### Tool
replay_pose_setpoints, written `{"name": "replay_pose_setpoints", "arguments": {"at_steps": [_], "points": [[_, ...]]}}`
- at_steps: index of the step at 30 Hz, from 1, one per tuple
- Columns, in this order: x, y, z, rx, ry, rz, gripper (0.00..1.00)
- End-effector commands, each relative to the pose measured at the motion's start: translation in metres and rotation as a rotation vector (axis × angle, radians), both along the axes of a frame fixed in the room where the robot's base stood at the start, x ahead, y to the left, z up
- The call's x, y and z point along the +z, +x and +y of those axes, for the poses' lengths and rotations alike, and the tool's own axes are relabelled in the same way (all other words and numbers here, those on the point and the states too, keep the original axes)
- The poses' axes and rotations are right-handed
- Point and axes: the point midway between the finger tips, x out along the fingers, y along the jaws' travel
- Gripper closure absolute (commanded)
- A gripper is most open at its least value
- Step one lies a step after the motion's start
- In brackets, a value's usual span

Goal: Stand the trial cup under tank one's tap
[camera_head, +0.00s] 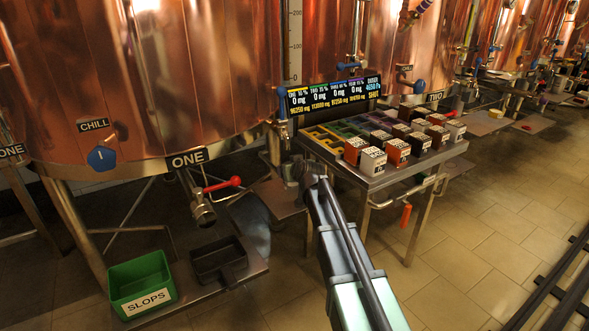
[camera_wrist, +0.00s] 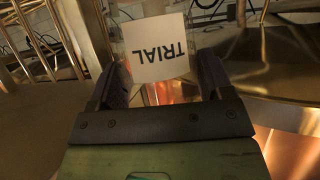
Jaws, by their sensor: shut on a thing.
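The trial cup (camera_wrist: 157,48) is clear with a white label reading TRIAL, upside down in the wrist view. It sits between the two dark fingers of my gripper (camera_wrist: 160,82), which is shut on it. In the head view my gripper (camera_head: 310,172) is at the left end of the steel table, to the right of tank one's tap. The cup is hard to make out there. Tank one's tap (camera_head: 203,210) has a red lever and hangs below the copper tank (camera_head: 150,80), by the sign ONE.
Below the tap, a black tray (camera_head: 220,262) and a green SLOPS bin (camera_head: 141,285) stand on a low steel shelf (camera_head: 255,262). The steel table (camera_head: 385,178) holds several labelled blocks and a coloured rack, with a display behind. A blue CHILL knob (camera_head: 101,159) is on the left.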

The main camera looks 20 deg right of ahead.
Motion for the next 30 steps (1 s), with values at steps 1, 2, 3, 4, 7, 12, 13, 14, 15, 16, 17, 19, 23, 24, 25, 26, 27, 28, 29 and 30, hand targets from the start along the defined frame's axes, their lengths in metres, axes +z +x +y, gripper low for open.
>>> {"name": "replay_pose_setpoints", "arguments": {"at_steps": [1,2,3,4,7,12,13,14,15,16,17,19,23,24,25,26,27,28,29,30], "points": [[0.000,-0.001,0.003,0.000,-0.001,0.000,0.51],[0.000,-0.002,0.004,0.000,-0.002,0.000,0.51],[0.000,-0.002,0.006,0.000,-0.001,0.000,0.51],[0.000,-0.002,0.007,-0.001,0.000,0.000,0.51],[0.000,-0.002,0.008,-0.001,0.000,0.000,0.51],[0.000,-0.002,0.007,-0.002,0.000,0.000,0.22],[0.000,-0.002,0.007,-0.002,0.000,0.000,0.18],[0.000,-0.002,0.007,-0.002,0.000,0.000,0.13],[0.000,-0.002,0.007,-0.002,0.000,0.000,0.07],[0.000,-0.002,0.007,-0.002,0.000,0.000,0.02],[0.000,-0.002,0.007,-0.002,0.000,0.000,0.00],[0.000,-0.002,0.007,-0.002,0.000,0.000,0.00],[0.000,-0.002,0.007,-0.002,0.000,0.000,0.00],[0.001,-0.003,0.007,-0.002,0.000,0.000,0.00],[0.002,-0.004,0.007,-0.002,0.000,0.000,0.00],[0.003,-0.006,0.007,-0.002,0.000,0.000,0.00],[0.004,-0.009,0.007,-0.002,-0.001,0.000,0.00],[0.006,-0.012,0.006,-0.002,-0.001,0.000,0.00],[0.008,-0.016,0.006,-0.002,-0.001,0.000,0.00],[0.012,-0.021,0.005,-0.002,-0.001,0.000,0.00]]}}
